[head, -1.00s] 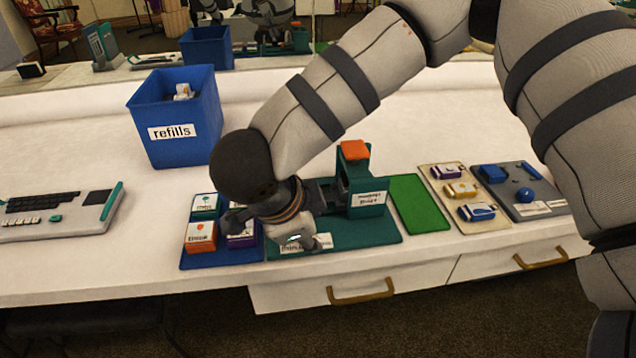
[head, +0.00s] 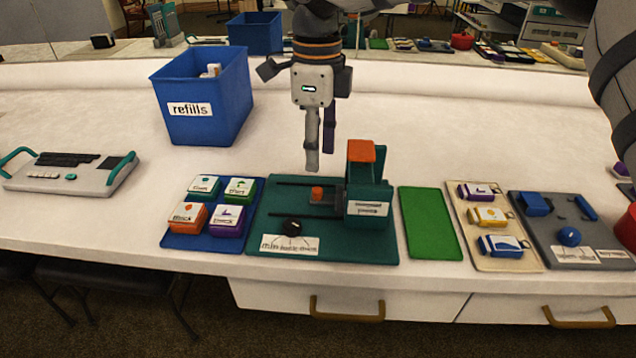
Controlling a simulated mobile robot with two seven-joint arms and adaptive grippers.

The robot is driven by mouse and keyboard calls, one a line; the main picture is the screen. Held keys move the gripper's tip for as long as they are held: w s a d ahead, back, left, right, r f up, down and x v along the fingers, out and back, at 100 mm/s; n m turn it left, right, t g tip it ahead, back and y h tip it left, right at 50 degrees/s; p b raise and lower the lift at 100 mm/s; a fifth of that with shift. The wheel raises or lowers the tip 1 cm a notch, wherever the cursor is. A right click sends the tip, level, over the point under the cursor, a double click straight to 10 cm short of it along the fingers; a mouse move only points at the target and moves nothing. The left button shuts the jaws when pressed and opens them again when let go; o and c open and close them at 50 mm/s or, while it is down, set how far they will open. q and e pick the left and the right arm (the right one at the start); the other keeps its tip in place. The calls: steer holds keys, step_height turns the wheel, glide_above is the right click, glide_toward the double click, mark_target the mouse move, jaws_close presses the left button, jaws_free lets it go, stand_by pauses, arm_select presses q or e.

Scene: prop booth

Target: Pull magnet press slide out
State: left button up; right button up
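The teal magnet press (head: 368,190) with an orange top stands on a teal base plate (head: 350,250). Dark rails run left from it. On them, beside the press's left side, sits the dark slide (head: 326,210) with a small orange piece (head: 317,193). I cannot tell how far the slide is drawn out. A black knob (head: 291,227) is at the front left of the base. My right gripper (head: 320,162) points down above and behind the slide, touching nothing. Its fingers show a narrow gap with nothing between them. My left gripper is out of view.
Left of the press, a blue tray (head: 172,241) holds several labelled blocks. A blue refills bin (head: 205,95) stands behind. Right are a green mat (head: 430,222), a beige tray (head: 495,262) and a grey tray (head: 560,225). A keyboard device (head: 72,172) is far left.

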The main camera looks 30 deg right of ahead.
mark_target(318, 189)
step_height(318, 189, down, 8)
steer(key=shift+r, duration=0.15)
steer(key=shift+s, duration=0.1)
jaws_close()
